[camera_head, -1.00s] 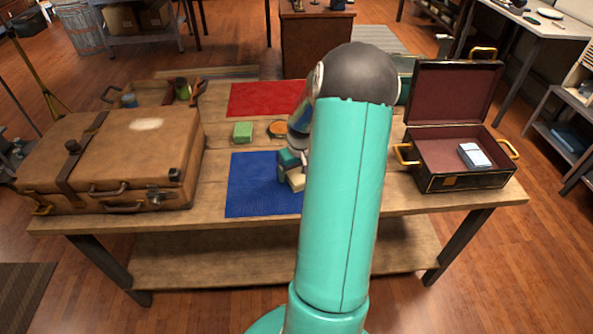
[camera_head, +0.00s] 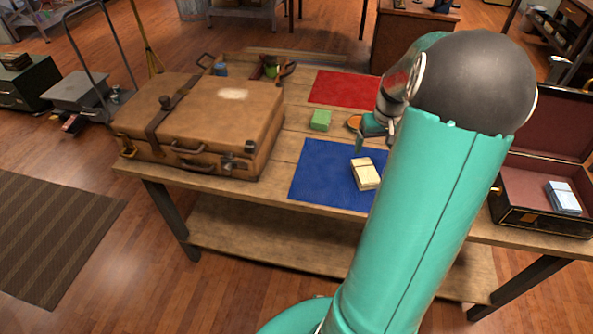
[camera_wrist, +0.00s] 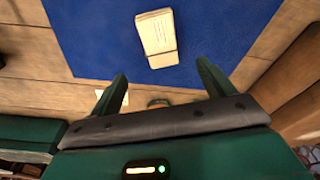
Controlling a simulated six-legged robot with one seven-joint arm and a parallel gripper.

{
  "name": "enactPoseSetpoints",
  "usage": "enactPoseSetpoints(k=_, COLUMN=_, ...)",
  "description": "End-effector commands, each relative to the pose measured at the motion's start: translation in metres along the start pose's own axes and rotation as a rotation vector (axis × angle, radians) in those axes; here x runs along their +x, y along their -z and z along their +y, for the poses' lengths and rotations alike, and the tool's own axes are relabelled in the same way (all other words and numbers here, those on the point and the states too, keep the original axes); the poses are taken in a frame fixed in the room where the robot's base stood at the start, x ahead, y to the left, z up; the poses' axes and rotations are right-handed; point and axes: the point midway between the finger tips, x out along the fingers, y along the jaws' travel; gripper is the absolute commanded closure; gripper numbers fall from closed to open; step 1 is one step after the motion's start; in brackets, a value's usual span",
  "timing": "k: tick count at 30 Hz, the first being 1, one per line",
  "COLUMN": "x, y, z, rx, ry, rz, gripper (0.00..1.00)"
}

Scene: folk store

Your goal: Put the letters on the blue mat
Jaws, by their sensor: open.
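A cream bundle of letters (camera_head: 366,174) lies on the blue mat (camera_head: 318,170), toward its right side. The wrist view shows the same bundle (camera_wrist: 157,38) flat on the blue mat (camera_wrist: 90,30), ahead of my fingertips. My gripper (camera_wrist: 161,80) is open, with nothing between its fingers, and apart from the bundle. In the head view my gripper (camera_head: 375,136) is just behind the bundle, partly hidden by my arm. A pale blue-white bundle (camera_head: 562,197) lies in the open black case (camera_head: 520,214) at the right.
A closed brown suitcase (camera_head: 215,115) fills the table's left side. A red mat (camera_head: 345,88), a green block (camera_head: 320,120) and a small round orange item (camera_head: 354,122) are behind the blue mat. The blue mat's left part is clear.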

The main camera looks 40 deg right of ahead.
Motion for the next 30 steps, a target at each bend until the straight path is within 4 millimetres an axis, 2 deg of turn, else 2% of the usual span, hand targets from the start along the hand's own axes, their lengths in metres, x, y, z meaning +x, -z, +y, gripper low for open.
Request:
enactPoseSetpoints(k=2, x=-0.007, y=0.002, z=-0.014, rx=-0.018, ry=-0.007, rz=0.005, gripper=0.19)
enactPoseSetpoints(k=5, x=-0.028, y=0.003, z=-0.049, rx=-0.06, ry=-0.027, rz=0.019, gripper=0.19)
enactPoseSetpoints(k=8, x=-0.057, y=-0.003, z=-0.1, rx=-0.115, ry=-0.05, rz=0.045, gripper=0.19)
enactPoseSetpoints(k=9, x=-0.07, y=-0.008, z=-0.122, rx=-0.139, ry=-0.058, rz=0.058, gripper=0.19)
enactPoseSetpoints(k=11, x=-0.087, y=-0.018, z=-0.153, rx=-0.171, ry=-0.065, rz=0.081, gripper=0.19)
enactPoseSetpoints(k=15, x=-0.123, y=-0.051, z=-0.216, rx=-0.237, ry=-0.064, rz=0.142, gripper=0.19)
enactPoseSetpoints(k=21, x=-0.161, y=-0.116, z=-0.286, rx=-0.326, ry=-0.013, rz=0.236, gripper=0.19)
enactPoseSetpoints(k=24, x=-0.173, y=-0.152, z=-0.31, rx=-0.367, ry=0.033, rz=0.279, gripper=0.19)
enactPoseSetpoints(k=27, x=-0.18, y=-0.184, z=-0.326, rx=-0.403, ry=0.083, rz=0.31, gripper=0.19)
enactPoseSetpoints(k=30, x=-0.182, y=-0.205, z=-0.334, rx=-0.425, ry=0.123, rz=0.327, gripper=0.19)
